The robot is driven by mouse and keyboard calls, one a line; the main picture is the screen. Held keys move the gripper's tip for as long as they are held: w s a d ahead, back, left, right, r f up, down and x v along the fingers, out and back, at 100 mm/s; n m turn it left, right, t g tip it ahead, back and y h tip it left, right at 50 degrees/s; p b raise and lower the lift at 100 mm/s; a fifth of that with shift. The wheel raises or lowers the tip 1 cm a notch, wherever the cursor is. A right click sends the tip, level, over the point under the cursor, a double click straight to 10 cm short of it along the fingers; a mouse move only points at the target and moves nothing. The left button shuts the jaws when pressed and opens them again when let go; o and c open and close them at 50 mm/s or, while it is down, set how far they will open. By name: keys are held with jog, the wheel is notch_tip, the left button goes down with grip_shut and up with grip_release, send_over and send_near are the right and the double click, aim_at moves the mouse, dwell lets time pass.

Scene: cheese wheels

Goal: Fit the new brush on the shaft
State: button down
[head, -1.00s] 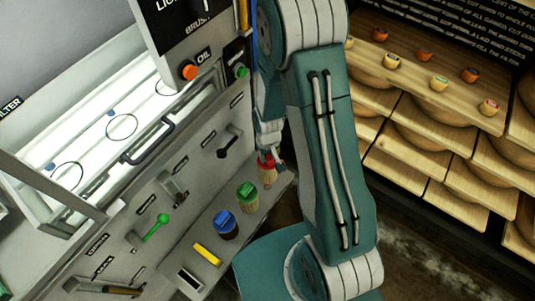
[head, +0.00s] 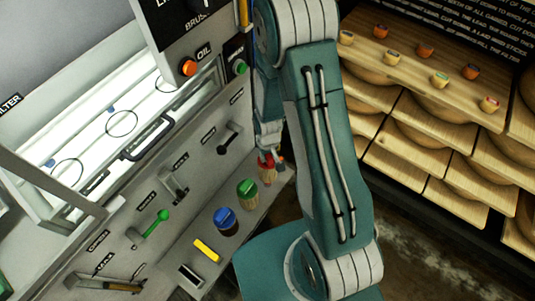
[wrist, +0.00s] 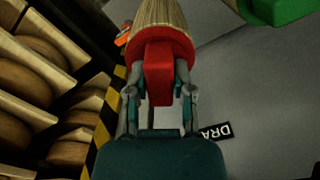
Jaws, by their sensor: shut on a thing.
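My gripper (wrist: 160,75) is shut on the red block-shaped grip of a brush (wrist: 158,58). Its pale bristles (wrist: 160,14) point away from the fingers, toward the top of the wrist view. In the head view the red brush (head: 267,174) hangs below my gripper (head: 270,156), by the far end of the machine's lower ledge. A green-topped brush (head: 247,188) and a blue-topped one (head: 225,220) stand upright on that ledge. I cannot make out the shaft in either view.
The grey machine has a lit window (head: 121,123), an orange knob (head: 188,67) and a green lever (head: 153,225). A yellow block (head: 207,250) lies on the ledge (head: 243,217). Wooden cheese shelves (head: 420,140) stand at the right.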

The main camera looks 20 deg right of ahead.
jog(key=shift+f, duration=0.9)
jog(key=shift+c, duration=2)
grip_release()
jog(key=shift+r, duration=0.1)
notch_tip(320, 180, up, 12)
jog(key=shift+f, duration=0.15)
jog(key=s+r+t, duration=0.2)
jog(key=s+r, duration=0.2)
jog(key=r, duration=0.5)
jog(key=s+r+t, duration=0.1)
jog(key=s+r, duration=0.4)
jog(key=r, duration=0.4)
jog(key=s+r+m+t, duration=0.1)
jog(key=s+r, duration=0.4)
jog(key=r, duration=0.5)
jog(key=shift+t, duration=0.8)
